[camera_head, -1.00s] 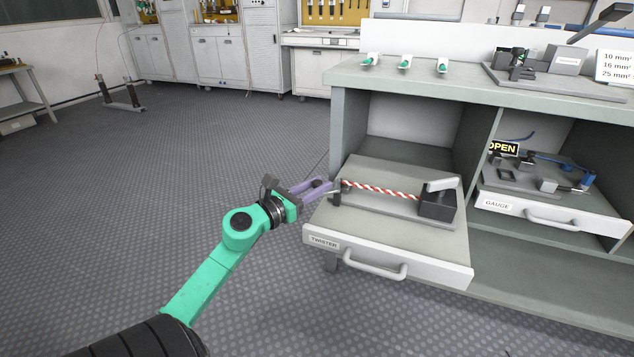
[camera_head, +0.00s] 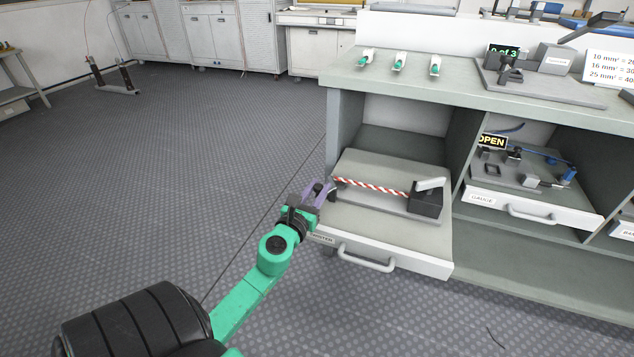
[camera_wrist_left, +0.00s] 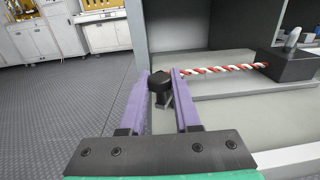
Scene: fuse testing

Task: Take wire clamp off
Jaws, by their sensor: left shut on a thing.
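A red-and-white twisted wire (camera_head: 370,186) runs across the twister plate in the pulled-out drawer. Its right end meets a black block (camera_head: 425,202) with a light grey lever. At its left end is a small black wire clamp (camera_wrist_left: 160,84). My left gripper (camera_head: 321,189), with purple fingers, is at that left end. In the left wrist view the fingers (camera_wrist_left: 159,84) stand on both sides of the black clamp, shut on it. The clamp's lower part is partly hidden by the fingers. My right gripper is not in view.
The twister drawer (camera_head: 420,262) sticks out of the bench with a handle in front. The gauge drawer (camera_head: 540,208) is open to the right, with an OPEN sign. Three small green-and-white parts (camera_head: 399,63) stand on the bench top (camera_head: 450,87).

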